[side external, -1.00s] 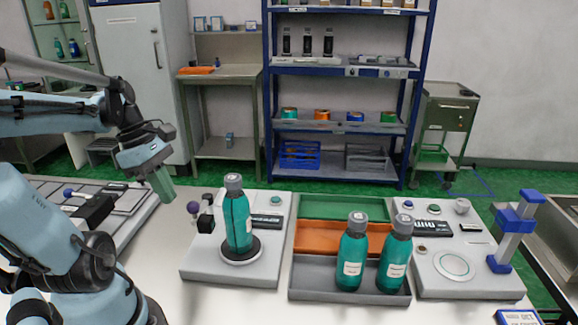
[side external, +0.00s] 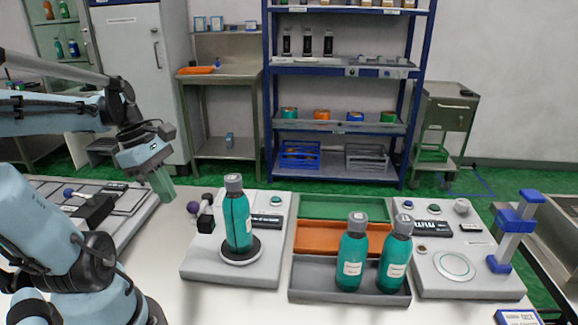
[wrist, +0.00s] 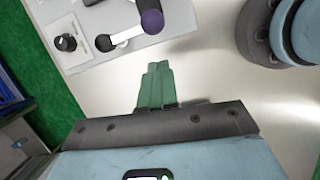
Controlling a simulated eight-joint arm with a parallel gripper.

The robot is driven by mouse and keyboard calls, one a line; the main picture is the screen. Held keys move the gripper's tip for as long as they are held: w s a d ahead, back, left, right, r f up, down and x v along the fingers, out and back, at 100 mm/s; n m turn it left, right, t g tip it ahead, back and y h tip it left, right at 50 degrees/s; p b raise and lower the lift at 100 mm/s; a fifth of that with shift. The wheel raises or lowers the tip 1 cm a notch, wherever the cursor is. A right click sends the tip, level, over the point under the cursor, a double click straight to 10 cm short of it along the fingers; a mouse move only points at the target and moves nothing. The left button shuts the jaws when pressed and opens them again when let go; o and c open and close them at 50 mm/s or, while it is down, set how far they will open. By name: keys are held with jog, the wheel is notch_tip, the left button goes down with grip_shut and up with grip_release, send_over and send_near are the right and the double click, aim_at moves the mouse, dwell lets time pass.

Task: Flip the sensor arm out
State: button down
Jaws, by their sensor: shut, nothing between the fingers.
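The grey station (side external: 200,262) holds a teal bottle (side external: 238,222) upright on a round black plate. At its left edge is the sensor arm, a short light link with a purple ball end (side external: 193,207). In the wrist view the arm's purple ball (wrist: 151,20) points away from a black pivot (wrist: 104,42), out over the station's edge. My gripper (side external: 163,186) is left of the ball, apart from it, with its green fingers together and empty. The wrist view shows the fingers (wrist: 158,70) below the ball in the picture, with bare table between.
A tray with green, orange and grey sections (side external: 345,208) stands right of the station; two teal bottles stand in its grey section. Another station (side external: 470,285) is further right. A panel with a black block (side external: 93,211) lies left of my gripper. Bare table lies between.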

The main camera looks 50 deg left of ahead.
notch_tip(320, 180, up, 12)
jog(key=w+d+m+g+y, duration=0.1)
jog(key=w+d+m+y, duration=0.3)
jog(key=d+m+y, duration=0.9)
jog(key=shift+w+d+f+m+h, duration=0.1)
jog(key=shift+d+f+m+h, duration=0.15)
jog(key=shift+f+m+h, duration=0.75)
jog(key=shift+w+d+f+m+h, duration=0.1)
jog(key=shift+d+f+m+h, duration=0.15)
jog(key=shift+f+m+h, duration=0.75)
jog(key=shift+f+m+y, duration=0.3)
jog(key=x, duration=1)
jog(key=shift+s, duration=0.2)
